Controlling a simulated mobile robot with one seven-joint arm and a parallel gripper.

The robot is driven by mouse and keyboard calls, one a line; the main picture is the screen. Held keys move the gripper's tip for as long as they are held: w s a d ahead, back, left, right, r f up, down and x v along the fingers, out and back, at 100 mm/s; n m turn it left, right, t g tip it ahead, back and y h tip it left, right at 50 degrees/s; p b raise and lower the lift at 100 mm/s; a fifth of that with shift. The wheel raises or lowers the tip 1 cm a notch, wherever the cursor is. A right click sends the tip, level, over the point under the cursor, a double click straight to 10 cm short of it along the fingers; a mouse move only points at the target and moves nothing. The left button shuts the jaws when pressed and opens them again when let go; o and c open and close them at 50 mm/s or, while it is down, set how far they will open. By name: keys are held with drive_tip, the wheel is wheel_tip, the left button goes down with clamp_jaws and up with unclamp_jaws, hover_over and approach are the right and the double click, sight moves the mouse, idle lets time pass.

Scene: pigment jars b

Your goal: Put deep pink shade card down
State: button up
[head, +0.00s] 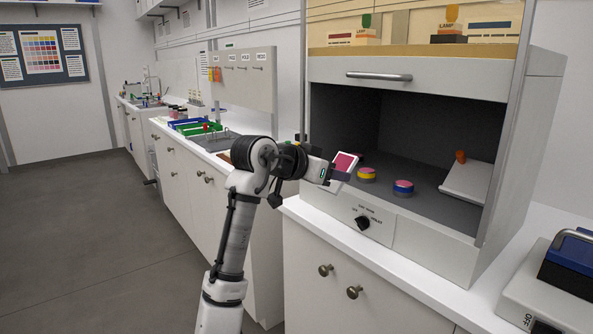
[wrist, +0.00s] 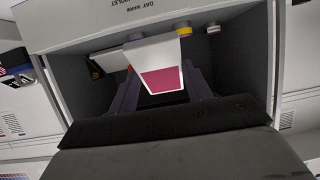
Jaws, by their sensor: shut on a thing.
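The deep pink shade card (head: 345,163) is white with a deep pink patch. My gripper (head: 338,175) is shut on it and holds it tilted at the front opening of the grey viewing booth (head: 378,117). In the wrist view the card (wrist: 160,80) sits between the two fingers of my gripper (wrist: 161,92), with its pink patch facing the camera. In the head view the card stands in front of part of the booth's inside. I cannot tell whether it touches the booth floor.
Inside the booth are a yellow-banded jar (head: 366,174), a blue-banded jar (head: 403,188) and a sloped white board (head: 467,182) with an orange knob. A dial (head: 362,222) is on the booth's front. The grey floor between the jars and board is clear.

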drive_tip(key=s+a+f+n+t+y, duration=0.1)
drive_tip(key=s+a+f+n+y, duration=0.1)
drive_tip(key=f, duration=1.8)
drive_tip(key=s+a+f+n+t+y, duration=0.2)
drive_tip(key=s+f+n+y, duration=0.2)
drive_tip(key=f, duration=1.6)
drive_tip(key=s+a+f+n+t+y, duration=0.1)
drive_tip(key=s+f, duration=0.7)
drive_tip(key=f, duration=1.2)
drive_tip(key=a+n+y, duration=0.1)
drive_tip(key=n+y, duration=0.1)
drive_tip(key=y, duration=0.1)
drive_tip(key=shift+s+a+n+t, duration=0.25)
drive_tip(key=shift+a+n+t, duration=0.05)
drive_tip(key=shift+a+n, duration=0.1)
